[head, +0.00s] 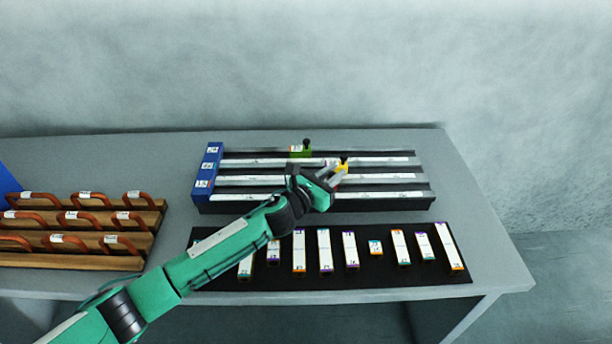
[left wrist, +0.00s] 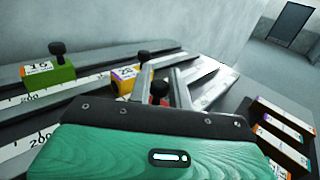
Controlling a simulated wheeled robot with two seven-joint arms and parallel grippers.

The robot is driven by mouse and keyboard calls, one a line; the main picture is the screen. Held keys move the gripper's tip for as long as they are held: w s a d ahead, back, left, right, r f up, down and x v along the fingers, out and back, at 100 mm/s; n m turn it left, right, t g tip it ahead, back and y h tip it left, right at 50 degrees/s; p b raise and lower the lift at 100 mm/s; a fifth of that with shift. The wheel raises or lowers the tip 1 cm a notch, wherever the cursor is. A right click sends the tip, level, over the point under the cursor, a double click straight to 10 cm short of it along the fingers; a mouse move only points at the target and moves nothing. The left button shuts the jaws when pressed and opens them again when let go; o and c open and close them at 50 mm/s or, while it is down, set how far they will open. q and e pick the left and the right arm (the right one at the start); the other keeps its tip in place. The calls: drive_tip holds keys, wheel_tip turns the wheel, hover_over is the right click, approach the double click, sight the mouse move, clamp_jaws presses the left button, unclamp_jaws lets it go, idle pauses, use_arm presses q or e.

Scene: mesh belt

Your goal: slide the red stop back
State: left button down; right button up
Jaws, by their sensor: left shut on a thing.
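The red stop (left wrist: 159,90) shows as a small red patch between the fingers of my left gripper (left wrist: 161,82) in the left wrist view; the rest of it is hidden. In the head view my left gripper (head: 333,176) is over the near rail of the rail unit (head: 316,207), shut on the red stop. The yellow stop (head: 343,167) with a black knob sits just beyond the fingers on the middle rail; it also shows in the left wrist view (left wrist: 124,79). My right gripper is not in view.
A green stop (head: 300,153) sits on the far rail. A blue end block (head: 207,172) closes the rails at the left. A black mat (head: 360,282) with several labelled blocks lies in front. A wooden rack (head: 75,262) with orange handles stands at the left.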

use_arm(q)
drive_tip(key=d, duration=0.4)
drive_tip(key=shift+s, duration=0.15)
drive_tip(key=shift+r, duration=0.1)
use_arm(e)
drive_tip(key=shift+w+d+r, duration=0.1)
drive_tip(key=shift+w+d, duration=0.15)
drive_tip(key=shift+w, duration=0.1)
use_arm(q)
drive_tip(key=c, duration=1.3)
unclamp_jaws()
drive_tip(key=shift+d, duration=0.1)
drive_tip(key=shift+c, duration=0.2)
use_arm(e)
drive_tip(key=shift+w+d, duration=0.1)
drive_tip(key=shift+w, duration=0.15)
